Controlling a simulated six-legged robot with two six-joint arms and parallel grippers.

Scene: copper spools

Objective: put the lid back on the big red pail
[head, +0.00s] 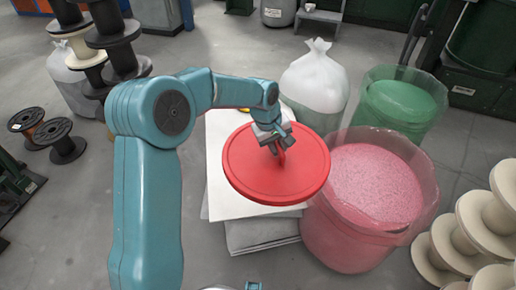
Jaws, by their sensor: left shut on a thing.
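The big red pail (340,232) stands right of centre, open at the top and filled with pink granules. The red lid (258,180) is a round disc with a raised handle. My left gripper (279,150) is shut on the lid's handle. The lid overlaps the white-topped stand (222,201) in the picture, and its right edge overlaps the pail's left rim. I cannot tell whether the lid is raised clear of the stand.
A green pail (400,105) of green granules stands behind the red pail. A white sack (315,75) is behind the stand. Pale spools (470,232) are stacked at the right. Dark spools (66,143) lie at the left. Grey floor is open at the lower left.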

